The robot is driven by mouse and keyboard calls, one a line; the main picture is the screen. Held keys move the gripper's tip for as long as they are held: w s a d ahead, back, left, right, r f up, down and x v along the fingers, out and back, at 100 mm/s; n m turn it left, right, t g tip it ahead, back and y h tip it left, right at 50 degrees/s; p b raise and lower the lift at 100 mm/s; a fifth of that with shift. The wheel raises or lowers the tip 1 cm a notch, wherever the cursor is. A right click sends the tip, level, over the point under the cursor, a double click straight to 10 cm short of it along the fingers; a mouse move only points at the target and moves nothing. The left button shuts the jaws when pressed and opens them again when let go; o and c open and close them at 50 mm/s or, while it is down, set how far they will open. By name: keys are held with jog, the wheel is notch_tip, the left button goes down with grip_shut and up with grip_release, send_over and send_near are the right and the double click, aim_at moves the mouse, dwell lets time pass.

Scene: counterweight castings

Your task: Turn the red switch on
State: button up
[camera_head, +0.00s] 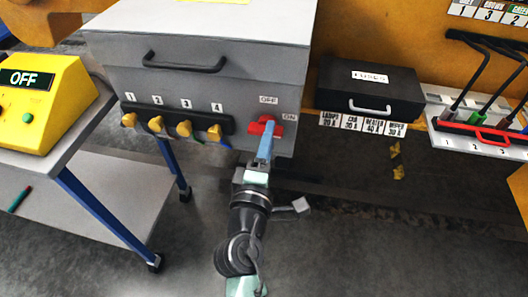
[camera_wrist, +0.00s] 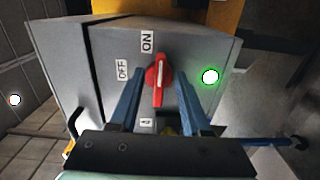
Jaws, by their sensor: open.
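The red switch (camera_head: 264,128) is on the front of a grey cabinet (camera_head: 235,72), at its right end. The OFF label (camera_head: 268,99) is above it and the ON label (camera_head: 290,117) is to its right. In the wrist view the red switch (camera_wrist: 158,84) has a white line on its handle, which points up toward the side of the ON label (camera_wrist: 147,41). My gripper (camera_head: 265,145) is at the switch, with its blue fingers open. In the wrist view my gripper (camera_wrist: 158,76) has one finger on each side of the handle; contact cannot be told.
A round green lamp (camera_wrist: 210,76) glows beside the switch. Several yellow knobs (camera_head: 156,124) line the cabinet front to the left. A yellow box (camera_head: 45,105) with an OFF sign stands on a cart at left. A black fuse case (camera_head: 370,90) is at right.

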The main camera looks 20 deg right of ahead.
jog(key=b+v, duration=0.2)
jog(key=v, duration=1)
jog(key=shift+s+a, duration=0.25)
jog(key=shift+s, duration=0.05)
jog(key=w+a+r+m+t+y, duration=0.2)
jog(key=w+r+m+t, duration=0.15)
jog(key=r, duration=0.85)
jog(key=w+a+r+m+t+y, duration=0.15)
jog(key=w+r+m, duration=0.3)
jog(key=r, duration=0.75)
jog(key=s+a+r+m+t+y+p, duration=0.1)
jog(key=r+p, duration=0.3)
jog(key=r, duration=0.6)
jog(key=s+a+r+m+t+y+p, duration=0.1)
jog(key=s+a+r+t+y+p, duration=0.2)
jog(key=r, duration=0.8)
jog(key=s+a+r+m+t+y+p, duration=0.1)
jog(key=s+a+r+t+y+p, duration=0.1)
jog(key=r, duration=0.8)
jog(key=s+t+p, duration=0.1)
jog(key=s+p, duration=0.1)
jog(key=p, duration=0.1)
jog(key=shift+s+r, duration=0.2)
jog(key=shift+r, duration=0.15)
jog(key=shift+y, duration=0.25)
